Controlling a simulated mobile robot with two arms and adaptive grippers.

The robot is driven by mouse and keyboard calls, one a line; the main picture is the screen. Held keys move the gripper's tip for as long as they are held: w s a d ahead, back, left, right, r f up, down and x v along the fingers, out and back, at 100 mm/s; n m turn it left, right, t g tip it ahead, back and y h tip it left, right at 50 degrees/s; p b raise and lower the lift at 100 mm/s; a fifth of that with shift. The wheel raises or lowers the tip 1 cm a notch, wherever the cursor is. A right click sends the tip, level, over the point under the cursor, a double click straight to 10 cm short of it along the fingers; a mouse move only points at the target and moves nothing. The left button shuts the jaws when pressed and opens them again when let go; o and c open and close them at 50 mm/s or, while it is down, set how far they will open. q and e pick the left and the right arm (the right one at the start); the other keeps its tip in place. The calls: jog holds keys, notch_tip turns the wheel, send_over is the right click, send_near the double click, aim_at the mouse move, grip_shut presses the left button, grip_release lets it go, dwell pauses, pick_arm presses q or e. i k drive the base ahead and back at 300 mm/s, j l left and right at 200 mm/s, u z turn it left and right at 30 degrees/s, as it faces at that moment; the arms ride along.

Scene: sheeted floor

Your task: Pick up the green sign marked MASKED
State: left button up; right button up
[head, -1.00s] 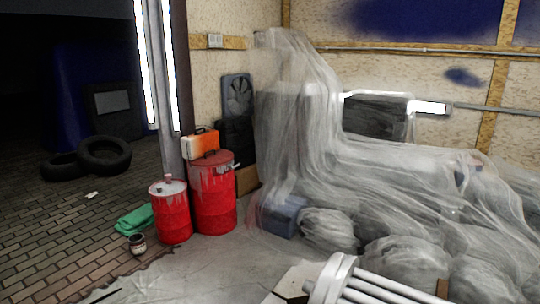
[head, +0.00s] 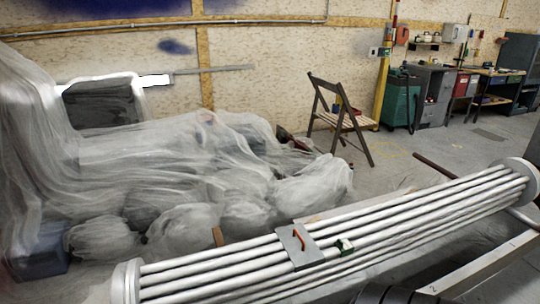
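A small green and white object (head: 343,245) rests on the bundle of long pale pipes (head: 420,220) in the lower part of the head view. It could be the green sign, but any lettering on it is too small to read. Just left of it, a grey plate with an orange handle (head: 297,245) lies on the same pipes. Neither of my grippers shows in this view.
Sheeted heaps (head: 150,160) fill the left side behind the pipes. A folding wooden chair (head: 341,118) stands beyond them. A green cabinet (head: 398,103) and workbenches line the back right. A metal beam (head: 480,268) crosses the lower right. Open floor lies around the chair.

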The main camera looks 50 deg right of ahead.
aim_at(346, 248)
jog(key=z, duration=2.35)
jog(key=i+l, duration=0.2)
jog(key=l, duration=0.15)
jog(key=i+l, duration=0.25)
jog(key=i+l+u, duration=0.1)
jog(key=l, duration=0.4)
jog(key=i+l, duration=0.5)
jog(key=l, duration=0.25)
jog(key=i+l+u, duration=0.1)
jog(key=l, duration=0.25)
jog(key=i, duration=0.1)
